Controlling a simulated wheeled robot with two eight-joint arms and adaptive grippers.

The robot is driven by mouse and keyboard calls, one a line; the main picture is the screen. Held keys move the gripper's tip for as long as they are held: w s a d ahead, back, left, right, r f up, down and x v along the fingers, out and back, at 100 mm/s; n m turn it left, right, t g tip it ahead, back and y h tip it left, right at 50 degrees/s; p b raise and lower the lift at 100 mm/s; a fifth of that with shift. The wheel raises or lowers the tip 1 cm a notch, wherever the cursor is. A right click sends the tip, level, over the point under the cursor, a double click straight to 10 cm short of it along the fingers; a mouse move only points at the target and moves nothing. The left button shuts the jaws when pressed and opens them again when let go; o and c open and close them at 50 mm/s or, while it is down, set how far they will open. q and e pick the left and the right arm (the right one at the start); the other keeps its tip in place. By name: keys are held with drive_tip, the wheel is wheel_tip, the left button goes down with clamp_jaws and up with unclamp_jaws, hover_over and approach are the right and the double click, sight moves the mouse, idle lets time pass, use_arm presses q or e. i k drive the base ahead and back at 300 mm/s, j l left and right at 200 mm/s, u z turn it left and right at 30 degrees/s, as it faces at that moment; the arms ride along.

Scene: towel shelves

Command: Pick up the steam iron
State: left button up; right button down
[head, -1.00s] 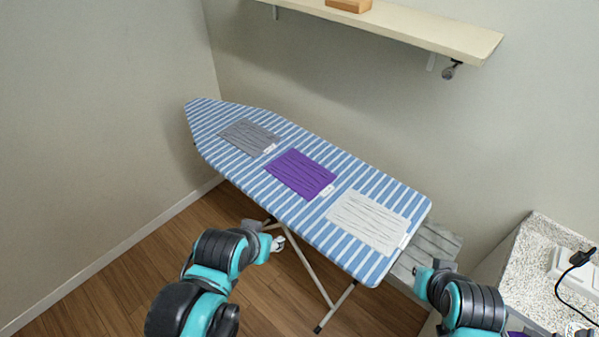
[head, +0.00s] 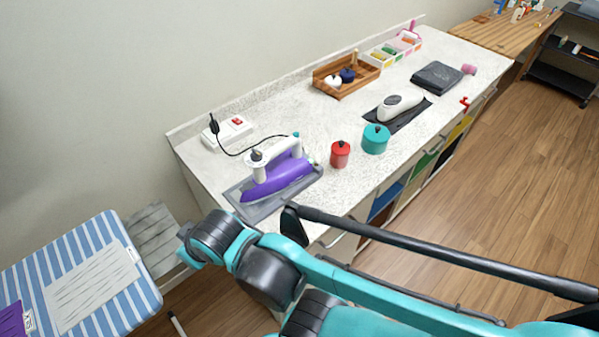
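The steam iron (head: 281,174), purple with a white top and handle, rests on a grey tray (head: 248,212) at the near left end of the speckled counter (head: 300,117) in the head view. A black cord runs from it to a white power strip (head: 228,132) with a red switch. My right arm comes in from the lower right, in front of the counter. Its far end, around my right gripper (head: 187,243), is left of and below the iron, apart from it. The fingers cannot be made out. My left gripper is out of view.
A red canister (head: 340,154) and a teal canister (head: 375,139) stand right of the iron. Behind are a white handheld device (head: 399,106), a wooden tray (head: 346,89) and a folded dark towel (head: 437,76). The striped ironing board (head: 137,288) is at lower left.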

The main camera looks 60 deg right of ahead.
sight(283, 166)
drive_tip(key=l+z, duration=0.1)
drive_tip(key=z, duration=1.75)
drive_tip(key=j+z, duration=0.3)
